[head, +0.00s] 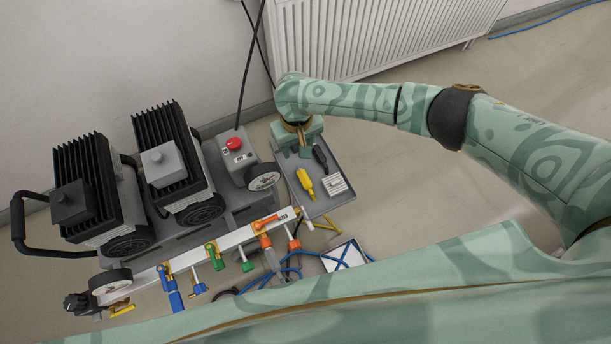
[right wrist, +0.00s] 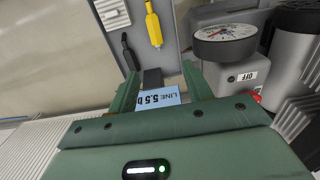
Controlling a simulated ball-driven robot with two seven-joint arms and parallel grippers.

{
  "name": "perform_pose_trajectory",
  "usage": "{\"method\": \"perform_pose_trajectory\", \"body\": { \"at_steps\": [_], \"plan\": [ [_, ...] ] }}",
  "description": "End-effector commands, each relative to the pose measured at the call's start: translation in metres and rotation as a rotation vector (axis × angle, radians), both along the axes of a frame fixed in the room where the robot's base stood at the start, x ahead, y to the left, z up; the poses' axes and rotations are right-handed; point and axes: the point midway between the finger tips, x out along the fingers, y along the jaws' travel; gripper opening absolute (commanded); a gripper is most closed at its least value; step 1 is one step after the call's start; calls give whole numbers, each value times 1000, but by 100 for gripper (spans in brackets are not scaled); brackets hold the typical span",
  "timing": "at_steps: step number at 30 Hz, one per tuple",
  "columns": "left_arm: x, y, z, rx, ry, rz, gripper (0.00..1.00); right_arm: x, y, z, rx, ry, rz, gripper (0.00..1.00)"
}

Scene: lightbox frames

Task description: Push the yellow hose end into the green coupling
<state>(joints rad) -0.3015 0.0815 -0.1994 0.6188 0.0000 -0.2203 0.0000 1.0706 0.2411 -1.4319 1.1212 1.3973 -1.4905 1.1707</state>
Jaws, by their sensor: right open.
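A row of fittings hangs along a pale manifold bar (head: 190,259) in the head view. A small green coupling (head: 246,265) sits on it, with a green lever (head: 213,251) to its left. Yellow pieces show at the bar's left end (head: 122,308) and beyond its right end (head: 322,226); I cannot tell which is the hose end. My right gripper (head: 304,151) is open above the grey tray, apart from the bar. Its fingers (right wrist: 158,88) show in the right wrist view with a light-blue label (right wrist: 160,98) visible between them. My left gripper is out of view.
The grey tray (head: 338,198) holds a yellow tool (head: 306,185), a dark tool (head: 320,158) and a pale ribbed block (head: 335,184). A finned machine (head: 90,187) and a red-button box (head: 236,158) stand behind the bar. Blue hoses (head: 290,273) lie in front.

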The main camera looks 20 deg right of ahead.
Motion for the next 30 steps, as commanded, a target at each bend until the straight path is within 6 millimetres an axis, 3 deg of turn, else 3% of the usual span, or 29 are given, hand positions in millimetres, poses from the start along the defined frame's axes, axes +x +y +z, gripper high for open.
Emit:
{"method": "perform_pose_trajectory", "body": {
  "at_steps": [5,15,18,22,30],
  "plan": [
    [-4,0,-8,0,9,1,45,0,0,-14,-1,3,0,50],
    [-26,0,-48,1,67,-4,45,-1,-1,-90,-1,8,0,50],
    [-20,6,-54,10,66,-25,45,0,-1,-104,0,5,0,50],
    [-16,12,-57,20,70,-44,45,0,-1,-113,0,2,0,50],
    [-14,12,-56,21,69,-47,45,1,-1,-111,0,-1,0,50]
  ]
}}
